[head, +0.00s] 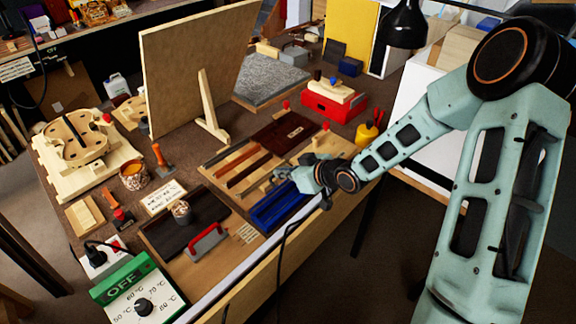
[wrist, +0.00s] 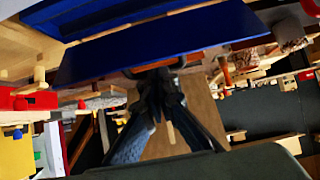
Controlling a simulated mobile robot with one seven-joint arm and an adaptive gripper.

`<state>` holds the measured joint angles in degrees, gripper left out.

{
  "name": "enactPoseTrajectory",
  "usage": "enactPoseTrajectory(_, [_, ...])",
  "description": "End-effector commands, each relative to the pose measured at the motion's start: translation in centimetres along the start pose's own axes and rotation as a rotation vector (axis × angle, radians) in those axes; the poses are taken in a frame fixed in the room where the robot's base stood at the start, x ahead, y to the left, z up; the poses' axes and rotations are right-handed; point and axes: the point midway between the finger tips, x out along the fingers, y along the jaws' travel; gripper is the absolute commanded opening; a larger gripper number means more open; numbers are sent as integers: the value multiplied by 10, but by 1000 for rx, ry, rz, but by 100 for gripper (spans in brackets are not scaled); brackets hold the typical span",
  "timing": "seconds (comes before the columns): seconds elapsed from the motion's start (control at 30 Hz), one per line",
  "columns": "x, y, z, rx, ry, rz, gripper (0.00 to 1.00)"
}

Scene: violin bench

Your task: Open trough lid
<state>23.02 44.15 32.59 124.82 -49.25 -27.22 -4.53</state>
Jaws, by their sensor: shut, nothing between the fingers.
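The blue trough (head: 279,208) lies at the front right edge of the bench, just in front of my gripper (head: 287,178). In the wrist view a broad blue panel (wrist: 200,42), which looks like the trough lid, spans the upper part, with another blue strip (wrist: 95,18) above it. A dark bar like a handle runs along the panel's lower edge. My gripper (wrist: 163,78) is shut and empty, its fingertips close to that bar. I cannot tell whether they touch it, nor how far the lid is raised.
A wooden tray with dark strips (head: 238,168) lies left of the trough. A red-handled tool (head: 207,241) and a green heater box (head: 138,293) are nearer the front left. A red box (head: 333,104) stands behind. A tall board (head: 190,65) stands at the back left.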

Motion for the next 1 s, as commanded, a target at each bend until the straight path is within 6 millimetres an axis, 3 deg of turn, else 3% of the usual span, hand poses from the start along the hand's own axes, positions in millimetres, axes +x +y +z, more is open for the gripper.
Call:
enactPoseTrajectory(0.03, [-1, -1, -12, -5, -36, -2, 0])
enactPoseTrajectory(0.47, [17, -1, -18, -5, -259, -2, 0])
enactPoseTrajectory(0.77, [30, -2, -24, -11, -519, -3, 0])
enactPoseTrajectory(1.0, [37, -2, -23, -10, -515, -2, 0])
